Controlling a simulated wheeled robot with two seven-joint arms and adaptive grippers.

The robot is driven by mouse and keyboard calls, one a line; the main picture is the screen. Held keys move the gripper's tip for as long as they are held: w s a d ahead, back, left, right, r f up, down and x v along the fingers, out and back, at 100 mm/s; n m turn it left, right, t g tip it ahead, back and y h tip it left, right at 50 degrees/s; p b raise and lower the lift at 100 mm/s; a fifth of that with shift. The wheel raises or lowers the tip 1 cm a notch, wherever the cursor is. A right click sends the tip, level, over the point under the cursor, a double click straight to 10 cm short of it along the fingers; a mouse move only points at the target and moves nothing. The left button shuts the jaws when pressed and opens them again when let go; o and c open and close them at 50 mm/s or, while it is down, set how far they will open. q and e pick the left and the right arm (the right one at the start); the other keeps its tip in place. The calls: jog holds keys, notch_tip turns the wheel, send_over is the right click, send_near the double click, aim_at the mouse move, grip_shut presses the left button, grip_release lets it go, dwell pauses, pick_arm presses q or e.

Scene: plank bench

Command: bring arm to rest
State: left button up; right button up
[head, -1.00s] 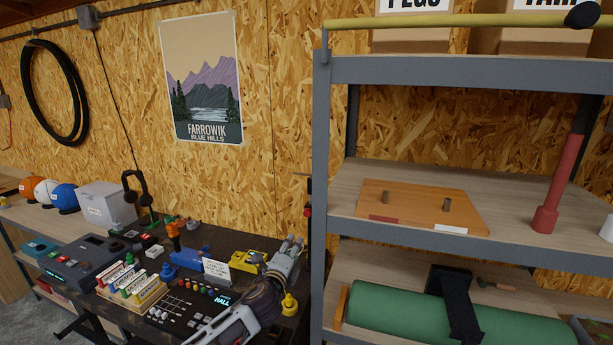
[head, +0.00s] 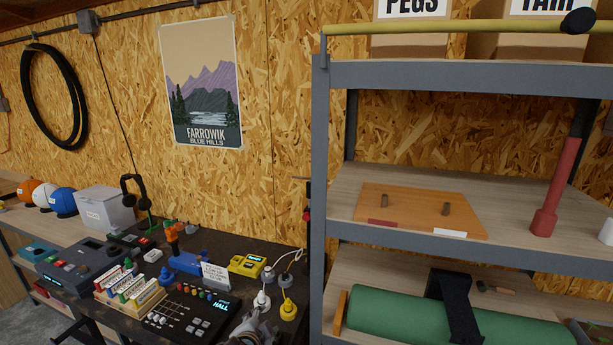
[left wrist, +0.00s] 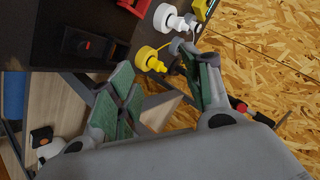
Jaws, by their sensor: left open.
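My left gripper (head: 254,332) is low at the bottom edge of the head view, in front of the dark bench top (head: 285,240), and only part of it shows. In the left wrist view its green-padded fingers (left wrist: 156,62) are spread apart with nothing held between them. A yellow plug-like piece (head: 288,308) and a white one (head: 262,300) stand on the bench beyond the gripper. They also show past the fingertips in the left wrist view, the yellow one (left wrist: 150,60) below the white one (left wrist: 168,20). My right gripper is not in view.
A grey metal shelf unit (head: 318,190) stands close on the right, holding a wooden board (head: 420,212) and a green roll (head: 390,312).

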pick_arm(q)
jog(key=s+a+f+n+g, duration=0.2)
jog(key=s+a+f+n, duration=0.1)
jog(key=s, duration=0.5)
jog(key=s+a+f+n+g, duration=0.2)
jog(key=s+a+n+g, duration=0.15)
jog(key=s, duration=0.45)
jog(key=s+a+f+n+g, duration=0.2)
jog(key=s+a+f+n, duration=0.15)
jog(key=s, duration=0.45)
jog(key=s+f+g+b, duration=0.1)
jog(key=s+f+b, duration=0.15)
jog(key=f, duration=3.25)
jog(key=s+a+f, duration=0.2)
jog(key=s+f, duration=0.8)
jog(key=s, duration=0.1)
jog(key=s+a+f+g, duration=0.1)
jog(key=s+a+f, duration=0.1)
jog(key=s+f, duration=0.8)
jog(key=shift+s+a+m+y+b, duration=0.15)
jog(key=shift+s+m+y+b, duration=0.2)
jog(key=shift+s, duration=0.55)
